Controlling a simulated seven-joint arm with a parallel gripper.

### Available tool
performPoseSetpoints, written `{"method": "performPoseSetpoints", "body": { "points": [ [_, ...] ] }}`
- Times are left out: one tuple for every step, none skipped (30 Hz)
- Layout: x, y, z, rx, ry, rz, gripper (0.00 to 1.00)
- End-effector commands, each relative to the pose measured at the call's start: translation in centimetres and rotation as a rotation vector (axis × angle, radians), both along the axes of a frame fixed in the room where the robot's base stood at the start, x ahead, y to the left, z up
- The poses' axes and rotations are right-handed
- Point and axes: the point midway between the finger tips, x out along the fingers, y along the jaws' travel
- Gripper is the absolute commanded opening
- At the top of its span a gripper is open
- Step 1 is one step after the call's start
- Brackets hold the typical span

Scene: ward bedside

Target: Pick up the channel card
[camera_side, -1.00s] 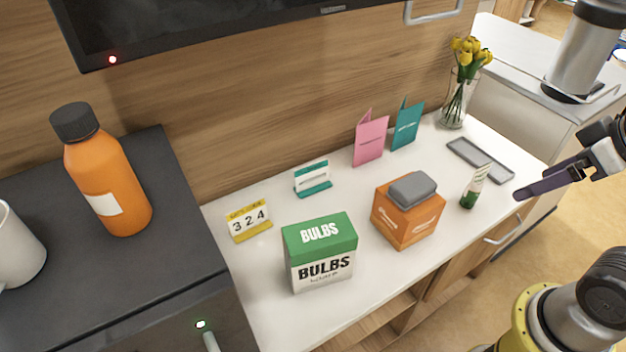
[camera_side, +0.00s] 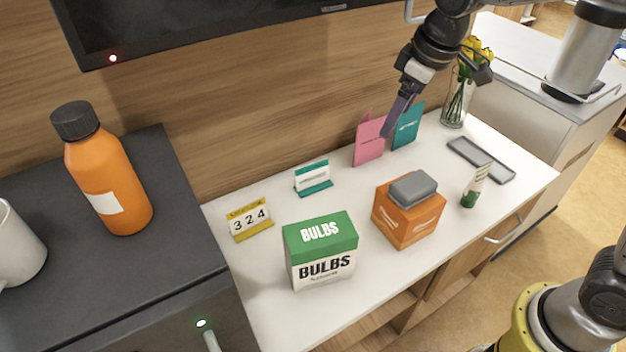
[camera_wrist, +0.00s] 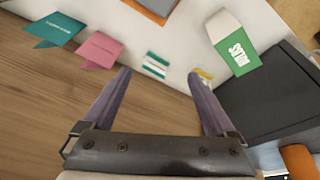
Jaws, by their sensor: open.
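A small white card with teal bands in a teal stand (camera_side: 313,178), which looks like the channel card, stands upright near the back wall on the white counter. In the wrist view the card (camera_wrist: 156,66) lies ahead of and between my fingertips, with a gap to it. My gripper (camera_side: 388,132) is open and empty. In the side view it hangs in front of the pink folded card, above and to the right of the channel card. Both fingers also show in the wrist view (camera_wrist: 158,74). The card's print is too small to read.
A yellow-and-white 324 block (camera_side: 249,220) stands left of the card, and a green BULBS box (camera_side: 321,253) in front. Pink (camera_side: 369,141) and teal (camera_side: 407,127) folded cards stand right. An orange box (camera_side: 408,220) and flower vase (camera_side: 457,102) are farther right. The wall is close behind.

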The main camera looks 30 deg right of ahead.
Motion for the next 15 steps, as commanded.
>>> {"method": "performPoseSetpoints", "body": {
  "points": [
    [1.7,0.9,-1.3,-0.008,0.020,0.028,0.91],
    [2.6,1.3,-1.9,-0.012,0.027,0.045,0.91],
    [3.7,2.0,-2.8,-0.017,0.038,0.069,0.91],
    [4.6,2.5,-3.6,-0.021,0.046,0.085,0.91],
    [5.4,3.0,-4.3,-0.025,0.054,0.102,0.91],
    [6.5,3.7,-5.4,-0.031,0.064,0.123,0.91],
    [7.2,4.2,-6.2,-0.035,0.071,0.140,0.91],
    [7.9,4.7,-7.1,-0.039,0.078,0.157,0.91],
    [8.8,5.3,-8.1,-0.044,0.087,0.179,0.91],
    [9.4,5.7,-8.9,-0.049,0.094,0.199,0.91],
    [10.0,6.1,-9.6,-0.055,0.101,0.222,0.91],
    [10.9,6.5,-10.5,-0.065,0.111,0.263,0.91],
    [11.6,6.8,-11.2,-0.073,0.118,0.302,0.91],
    [12.3,6.9,-11.7,-0.085,0.126,0.348,0.91],
    [13.2,7.0,-12.1,-0.098,0.135,0.414,0.91]
  ]
}}
